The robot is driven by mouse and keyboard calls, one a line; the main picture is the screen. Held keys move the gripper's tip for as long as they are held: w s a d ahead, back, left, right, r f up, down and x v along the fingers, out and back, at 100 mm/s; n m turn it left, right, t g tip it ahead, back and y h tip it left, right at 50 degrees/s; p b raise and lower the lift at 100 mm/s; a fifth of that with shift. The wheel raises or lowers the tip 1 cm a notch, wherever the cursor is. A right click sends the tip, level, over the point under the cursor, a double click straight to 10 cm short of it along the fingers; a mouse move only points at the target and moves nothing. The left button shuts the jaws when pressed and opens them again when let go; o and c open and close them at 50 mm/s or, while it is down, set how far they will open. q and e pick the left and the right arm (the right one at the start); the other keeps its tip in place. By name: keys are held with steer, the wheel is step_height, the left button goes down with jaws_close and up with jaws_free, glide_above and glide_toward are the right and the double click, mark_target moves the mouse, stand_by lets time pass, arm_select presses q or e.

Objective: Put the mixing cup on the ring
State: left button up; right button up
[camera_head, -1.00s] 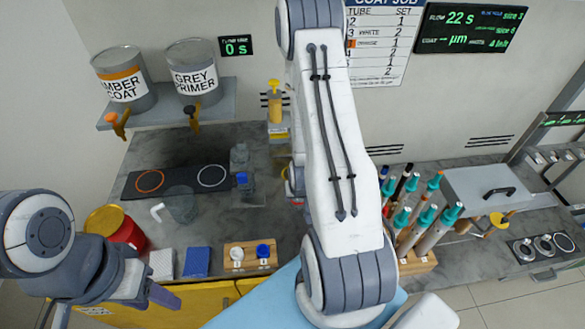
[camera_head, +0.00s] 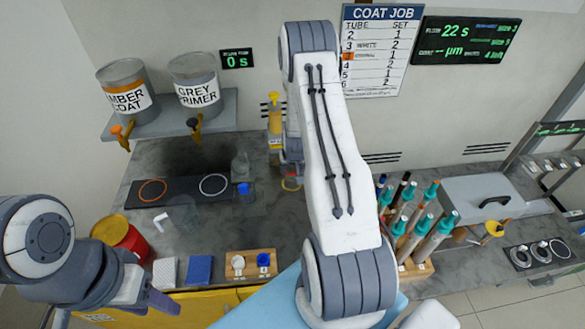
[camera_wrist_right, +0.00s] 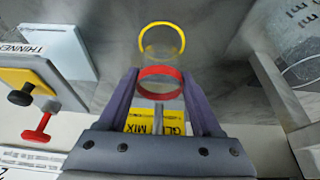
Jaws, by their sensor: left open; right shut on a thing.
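A clear cup with a white handle (camera_head: 163,221) stands on the counter in front of a dark mat. It looks like a mixing cup, but I cannot be sure. The mat bears an orange ring (camera_head: 152,190) and a white ring (camera_head: 213,184). In the right wrist view my right gripper (camera_wrist_right: 160,84) is shut on a red-banded thing (camera_wrist_right: 160,72), whose full shape I cannot tell. A yellow ring (camera_wrist_right: 180,30) shows just beyond it. In the head view my right arm hides most of that hand. My left gripper (camera_head: 160,299) is open and empty at the counter's front left.
Amber and grey cans (camera_head: 196,84) sit on a shelf at the back left. A red tin (camera_head: 122,236) stands left of the clear cup. A rack of teal-capped rods (camera_head: 418,235) and a grey box (camera_head: 482,192) are at the right. A thinner container (camera_wrist_right: 50,45) is left of my right gripper.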

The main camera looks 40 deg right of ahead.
steer(key=shift+w+d+f+p, duration=0.1)
steer(key=shift+f+p, duration=0.1)
steer(key=shift+f, duration=0.15)
steer(key=shift+w+d+f+p, duration=0.1)
steer(key=shift+f+p, duration=0.05)
steer(key=shift+f, duration=0.2)
steer(key=shift+f, duration=0.1)
steer(key=shift+f+b, duration=0.6)
steer(key=shift+b, duration=0.05)
steer(key=o, duration=1.3)
steer(key=shift+r, duration=0.15)
